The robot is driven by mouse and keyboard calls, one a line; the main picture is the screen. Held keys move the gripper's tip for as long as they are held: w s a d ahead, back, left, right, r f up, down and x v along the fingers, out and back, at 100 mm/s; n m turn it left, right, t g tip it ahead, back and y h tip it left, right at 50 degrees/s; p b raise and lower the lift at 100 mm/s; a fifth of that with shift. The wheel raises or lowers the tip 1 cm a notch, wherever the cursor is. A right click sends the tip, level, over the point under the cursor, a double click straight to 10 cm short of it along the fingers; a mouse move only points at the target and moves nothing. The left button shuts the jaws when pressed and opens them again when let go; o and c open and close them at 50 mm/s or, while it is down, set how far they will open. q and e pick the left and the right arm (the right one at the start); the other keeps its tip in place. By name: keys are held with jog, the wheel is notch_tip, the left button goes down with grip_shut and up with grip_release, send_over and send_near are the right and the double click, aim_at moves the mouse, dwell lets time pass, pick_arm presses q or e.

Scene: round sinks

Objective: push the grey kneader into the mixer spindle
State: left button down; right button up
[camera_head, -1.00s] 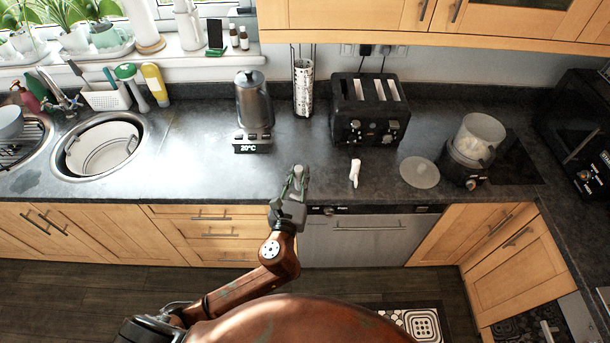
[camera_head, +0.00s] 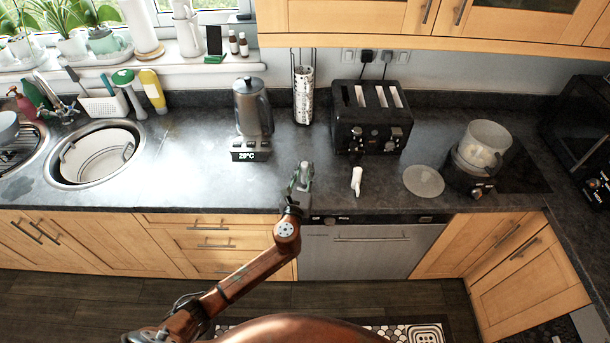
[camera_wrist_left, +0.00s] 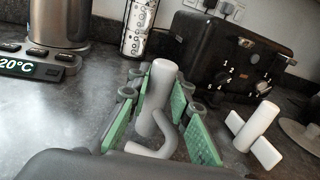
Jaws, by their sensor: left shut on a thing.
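The grey kneader (camera_wrist_left: 162,85), a rod with a curved hook, stands between the green pads of my left gripper (camera_wrist_left: 158,110) in the left wrist view. The left gripper is shut on it, the hook end nearer the camera. In the head view the left gripper (camera_head: 301,182) is over the front part of the counter, left of a white T-shaped piece (camera_head: 356,180). The mixer (camera_head: 478,160), with a pale bowl on a dark base, stands well to the right. Its spindle cannot be made out. My right gripper is not in view.
A black toaster (camera_head: 371,118) stands behind the white piece. A clear round lid (camera_head: 423,181) lies left of the mixer. A kettle (camera_head: 252,108) on a base reading 20°C is behind left. A patterned cylinder (camera_head: 304,90) stands at the back. The counter between is mostly free.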

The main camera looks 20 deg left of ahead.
aim_at(305, 180)
pick_arm(q)
jog(key=shift+s+f, duration=0.1)
jog(key=shift+f, duration=0.9)
jog(key=shift+f, duration=0.25)
jog(key=c, duration=1.7)
grip_release()
jog(key=shift+c, duration=0.2)
jog(key=shift+f+b, duration=0.1)
jog(key=shift+b, duration=0.45)
jog(key=s, duration=0.5)
jog(key=s+d+p, duration=0.1)
jog(key=s, duration=0.1)
jog(key=shift+s, duration=0.4)
jog(key=shift+d+f, duration=0.1)
